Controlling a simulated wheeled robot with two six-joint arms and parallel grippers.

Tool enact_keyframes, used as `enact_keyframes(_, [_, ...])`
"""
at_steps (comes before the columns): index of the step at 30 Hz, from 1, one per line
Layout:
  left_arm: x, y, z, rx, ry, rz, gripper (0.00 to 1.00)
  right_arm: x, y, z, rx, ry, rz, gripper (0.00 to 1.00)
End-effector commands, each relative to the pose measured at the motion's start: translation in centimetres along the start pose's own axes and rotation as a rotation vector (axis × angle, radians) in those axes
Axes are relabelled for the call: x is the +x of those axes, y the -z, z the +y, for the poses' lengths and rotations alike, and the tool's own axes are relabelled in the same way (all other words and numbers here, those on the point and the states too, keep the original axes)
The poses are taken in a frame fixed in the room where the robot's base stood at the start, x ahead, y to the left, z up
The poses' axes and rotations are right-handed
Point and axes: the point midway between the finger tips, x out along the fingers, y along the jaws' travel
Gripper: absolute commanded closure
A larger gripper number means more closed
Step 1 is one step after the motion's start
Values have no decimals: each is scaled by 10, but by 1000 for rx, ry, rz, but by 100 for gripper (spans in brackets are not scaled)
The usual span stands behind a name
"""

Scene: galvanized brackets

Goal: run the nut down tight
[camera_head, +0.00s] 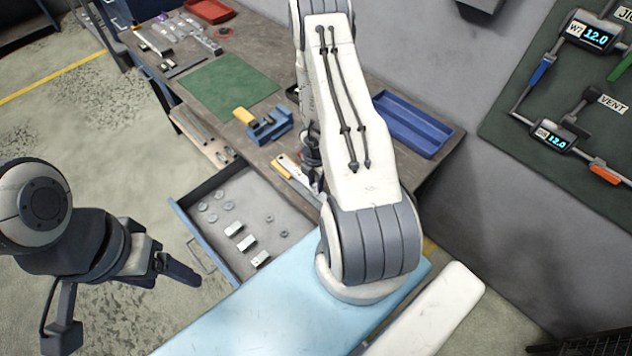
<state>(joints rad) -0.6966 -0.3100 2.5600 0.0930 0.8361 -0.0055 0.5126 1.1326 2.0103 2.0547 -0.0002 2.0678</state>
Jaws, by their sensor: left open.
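I cannot make out a nut on a bolt for certain. An open drawer (253,195) holds several small round metal pieces (228,206) and several pale blocks (247,243); some round pieces may be nuts or washers. My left gripper (180,270) is at the lower left, left of the drawer and over the floor, open and empty. My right gripper (312,158) is at the bench's front edge, mostly hidden behind my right arm; its jaws cannot be read. A pale and yellow tool (287,166) lies beside it.
A blue fixture (270,127) with a yellow part stands on the bench near a green mat (230,91). A blue tray (416,124) is right of my arm. Metal parts (172,38) lie at the far left. A wall board (520,140) holds tools with displays reading 12.0.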

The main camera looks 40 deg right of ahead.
Motion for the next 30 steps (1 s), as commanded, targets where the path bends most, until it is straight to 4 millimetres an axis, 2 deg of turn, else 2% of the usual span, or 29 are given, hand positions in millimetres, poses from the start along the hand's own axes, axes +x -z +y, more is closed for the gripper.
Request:
enact_keyframes(17, [0,0,0,0,0,0,26,0,0,0,-21,-1,0,51])
enact_keyframes(20, [0,0,0,0,0,0,26,0,0,0,-118,-1,0,51])
enact_keyframes(30, [0,0,0,0,0,0,26,0,0,0,-661,-1,0,51])
